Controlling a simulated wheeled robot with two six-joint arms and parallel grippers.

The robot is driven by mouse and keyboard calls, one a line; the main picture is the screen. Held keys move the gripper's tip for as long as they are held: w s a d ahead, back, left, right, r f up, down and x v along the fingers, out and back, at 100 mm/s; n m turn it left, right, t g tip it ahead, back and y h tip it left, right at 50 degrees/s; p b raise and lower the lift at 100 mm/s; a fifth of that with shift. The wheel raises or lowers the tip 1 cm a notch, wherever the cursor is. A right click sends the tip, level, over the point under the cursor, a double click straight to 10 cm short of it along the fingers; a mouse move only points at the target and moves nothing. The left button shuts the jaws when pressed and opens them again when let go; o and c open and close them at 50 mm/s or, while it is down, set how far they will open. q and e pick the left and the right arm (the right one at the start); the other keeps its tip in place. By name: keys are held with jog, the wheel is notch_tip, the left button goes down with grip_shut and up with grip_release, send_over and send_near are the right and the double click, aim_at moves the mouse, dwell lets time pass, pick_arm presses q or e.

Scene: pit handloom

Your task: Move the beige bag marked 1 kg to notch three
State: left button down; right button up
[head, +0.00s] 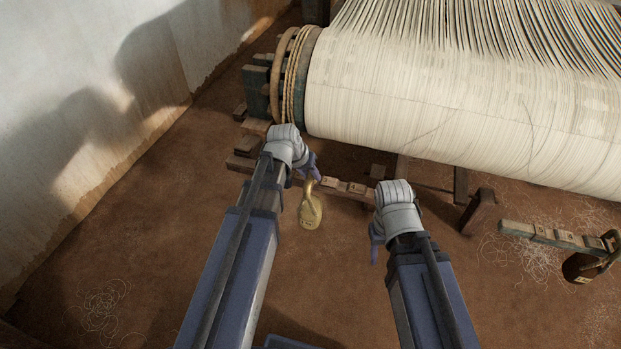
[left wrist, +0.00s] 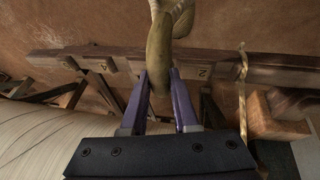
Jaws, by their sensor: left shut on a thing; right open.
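The beige bag (head: 311,210) hangs by its loop from my left gripper (head: 312,168), in front of the notched wooden bar (head: 345,187) below the warp roll. Any weight mark on it is too small to read. In the left wrist view, my left gripper (left wrist: 159,80) is shut on the thick tan loop (left wrist: 158,55). The bar (left wrist: 215,62) runs behind it there, with a label 4 to the left of the loop and a label 2 to the right. The loop and fingers cover the stretch between. I cannot tell whether the loop touches the bar. My right gripper (head: 375,245) is open and empty.
The big warp roll (head: 450,110) with its rope-wound end (head: 292,75) lies beyond the bar. A second notched bar (head: 550,236) is at the right, with a dark brown bag (head: 580,268) at its end. Bare floor lies in front, with loose thread scraps.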

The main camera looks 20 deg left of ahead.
pick_arm(q)
jog(key=shift+w, duration=2.8)
jog(key=shift+d+f+b, duration=0.1)
jog(key=shift+f+b, duration=0.25)
jog(key=shift+b, duration=0.05)
jog(key=shift+f+b, duration=0.85)
jog(key=shift+f, duration=0.05)
pick_arm(e)
jog(key=shift+w+d+f, duration=0.25)
jog(key=shift+w+f, duration=0.05)
jog(key=shift+f, duration=0.35)
jog(key=shift+w+d+f, duration=0.25)
jog(key=shift+f, duration=0.35)
pick_arm(q)
jog(key=shift+f, duration=0.2)
pick_arm(e)
jog(key=shift+f, duration=0.2)
pick_arm(q)
jog(key=c, duration=0.6)
grip_release()
jog(key=p+v, duration=0.6)
jog(key=v, duration=0.2)
jog(key=shift+p, duration=0.3)
pick_arm(e)
notch_tip(320, 180, up, 7)
